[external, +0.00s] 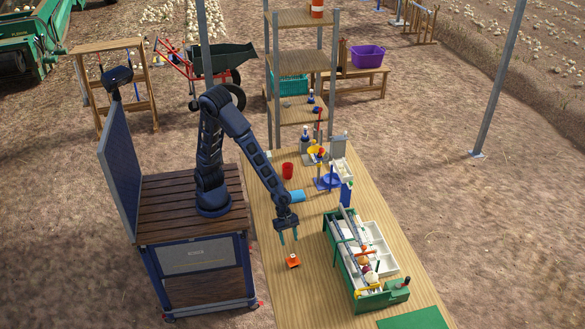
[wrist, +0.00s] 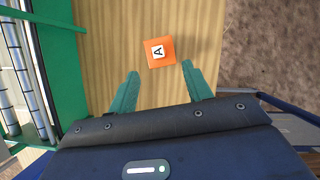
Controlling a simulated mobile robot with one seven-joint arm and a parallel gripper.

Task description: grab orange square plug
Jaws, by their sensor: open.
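The orange square plug (external: 293,261) lies on the wooden table (external: 280,300), below my gripper in the external view. In the wrist view the orange square plug (wrist: 160,52) shows a white label with a black letter A. It lies just beyond the fingertips, about midway between them. My gripper (external: 289,238) points down above the table, its teal fingers apart and empty. In the wrist view my gripper (wrist: 159,69) is open, with one finger on each side of the plug's line. The exact height of the fingertips over the plug cannot be told.
A green-framed unit with white trays and rollers (external: 365,255) stands right of the plug. A green mat (external: 415,317) lies at the near right. A red cup (external: 287,170) and a blue cylinder (external: 298,196) stand farther back. The table around the plug is clear.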

